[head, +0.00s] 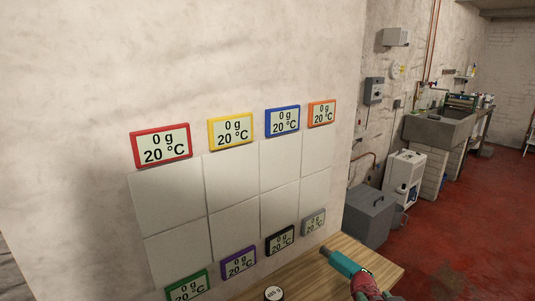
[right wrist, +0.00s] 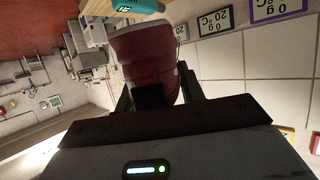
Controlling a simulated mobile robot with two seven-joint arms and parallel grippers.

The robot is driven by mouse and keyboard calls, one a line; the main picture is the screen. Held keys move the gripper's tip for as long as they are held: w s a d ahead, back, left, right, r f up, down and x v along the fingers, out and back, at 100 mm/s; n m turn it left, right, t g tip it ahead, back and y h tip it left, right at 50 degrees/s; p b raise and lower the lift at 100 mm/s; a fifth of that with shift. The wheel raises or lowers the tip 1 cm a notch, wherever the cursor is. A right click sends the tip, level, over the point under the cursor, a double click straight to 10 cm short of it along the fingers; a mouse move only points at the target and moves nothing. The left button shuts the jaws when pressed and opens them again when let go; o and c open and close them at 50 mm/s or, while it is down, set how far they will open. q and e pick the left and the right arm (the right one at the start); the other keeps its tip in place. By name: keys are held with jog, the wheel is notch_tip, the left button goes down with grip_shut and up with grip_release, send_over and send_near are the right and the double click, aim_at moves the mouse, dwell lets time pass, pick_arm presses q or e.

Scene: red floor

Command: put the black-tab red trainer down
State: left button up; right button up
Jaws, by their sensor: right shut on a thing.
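The red trainer (right wrist: 145,55) fills the upper middle of the right wrist view, with its black tab (right wrist: 150,96) towards me. My right gripper (right wrist: 156,86) is shut on it, with one finger on either side. In the head view the trainer (head: 364,285) shows small at the bottom edge, over or beside the wooden table top (head: 386,268). I cannot tell whether it touches the wood. Most of my right gripper (head: 378,296) is cut off there. My left gripper is not in view.
A teal object (head: 345,263) lies on the table close to the trainer. A round dial (head: 273,293) is at the bottom edge. White wall panels (head: 230,180) with coloured displays stand behind. A grey box (head: 370,215) is on the red floor beyond.

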dwell(0.3)
jog(key=shift+s+f, duration=0.2)
jog(key=shift+f, duration=0.1)
jog(key=s+f, duration=0.8)
jog(key=s, duration=0.1)
jog(key=shift+s+f, duration=0.1)
jog(key=shift+s, duration=0.15)
